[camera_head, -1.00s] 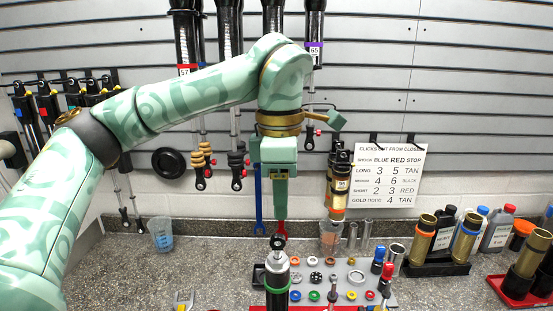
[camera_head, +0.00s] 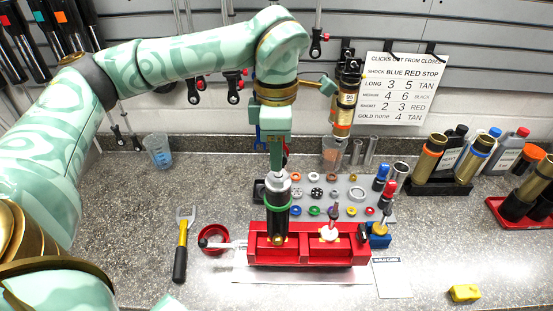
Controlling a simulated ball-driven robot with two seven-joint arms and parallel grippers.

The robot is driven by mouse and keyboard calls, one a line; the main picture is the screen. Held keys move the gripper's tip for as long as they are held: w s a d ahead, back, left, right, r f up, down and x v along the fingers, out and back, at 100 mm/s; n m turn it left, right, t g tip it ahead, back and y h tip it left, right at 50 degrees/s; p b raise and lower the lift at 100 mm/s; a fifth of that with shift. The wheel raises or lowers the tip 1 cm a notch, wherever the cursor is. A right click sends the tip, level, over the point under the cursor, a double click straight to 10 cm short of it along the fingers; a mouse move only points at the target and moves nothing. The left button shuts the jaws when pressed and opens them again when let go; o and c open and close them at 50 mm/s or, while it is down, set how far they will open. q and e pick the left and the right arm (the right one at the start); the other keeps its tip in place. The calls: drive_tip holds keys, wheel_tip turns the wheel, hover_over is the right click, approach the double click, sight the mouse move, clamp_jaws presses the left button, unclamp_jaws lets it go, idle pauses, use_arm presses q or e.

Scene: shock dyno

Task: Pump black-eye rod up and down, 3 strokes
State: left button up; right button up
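The shock body (camera_head: 277,215), a dark cylinder with a green ring and a silver top cap, stands upright in the red stand (camera_head: 310,257). My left gripper (camera_head: 277,168) points straight down, directly over the cap, with its tips at or just above it. The black eye of the rod is not distinguishable behind the fingers, and little or no bare rod shows. The fingers appear edge-on as one narrow shape, so I cannot tell whether they are closed on the eye. My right gripper is out of view.
A grey parts mat (camera_head: 383,213) with small rings lies behind the red stand. A yellow-handled wrench (camera_head: 181,250) and a red bowl (camera_head: 213,238) are to the left. A yellow block (camera_head: 465,293) lies front right. Bare counter shows at front.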

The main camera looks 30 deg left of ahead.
use_arm(q)
wheel_tip(320, 180, down, 2)
drive_tip(key=shift+d+f, duration=0.1)
drive_tip(key=shift+f, duration=0.5)
clamp_jaws()
drive_tip(key=shift+r, duration=0.15)
